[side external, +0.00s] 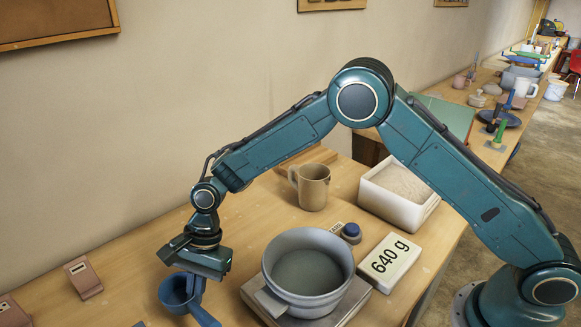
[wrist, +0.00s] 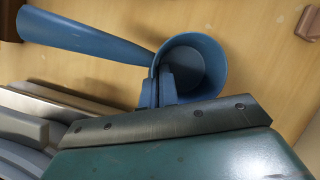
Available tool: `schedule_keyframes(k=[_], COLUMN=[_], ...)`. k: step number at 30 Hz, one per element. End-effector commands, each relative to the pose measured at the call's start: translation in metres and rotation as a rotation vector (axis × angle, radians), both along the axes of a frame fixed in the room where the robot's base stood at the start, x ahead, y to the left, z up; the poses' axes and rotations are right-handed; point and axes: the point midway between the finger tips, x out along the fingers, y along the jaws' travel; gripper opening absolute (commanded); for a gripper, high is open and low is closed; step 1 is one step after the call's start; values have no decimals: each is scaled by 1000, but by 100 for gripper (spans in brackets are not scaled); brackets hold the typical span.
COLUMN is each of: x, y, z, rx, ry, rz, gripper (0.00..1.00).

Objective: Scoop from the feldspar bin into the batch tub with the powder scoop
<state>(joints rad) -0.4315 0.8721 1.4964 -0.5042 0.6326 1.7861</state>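My gripper (side external: 193,280) is low over the table at the left, shut on the blue powder scoop (side external: 173,292). The scoop's round cup (wrist: 208,62) and long handle (wrist: 85,38) also show in the wrist view, with the gripper at the neck between them. The cup looks empty, though its bottom is shaded. The grey batch tub (side external: 284,292) stands right of my gripper on a flat scale; its inside looks grey, with no clear heap. A white bin (side external: 385,213) of pale powder stands farther back right, apparently the feldspar bin; no label on it is readable.
The scale display (side external: 390,262) reads 640 g. A tan mug (side external: 313,187) stands behind the tub, and a blue-topped knob (side external: 351,233) and a partly hidden card lie between. Brown blocks (side external: 83,278) sit at the left. My arm arches over the bin. Bare table lies left of the mug.

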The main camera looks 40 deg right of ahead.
Motion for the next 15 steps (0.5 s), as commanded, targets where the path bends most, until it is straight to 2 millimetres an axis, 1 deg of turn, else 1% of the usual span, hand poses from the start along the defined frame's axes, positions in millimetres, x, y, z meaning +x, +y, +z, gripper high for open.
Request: schedule_keyframes(k=[15], x=[1], y=[0], z=[21], rx=[1], ry=[-2], rz=[0], gripper=[0])
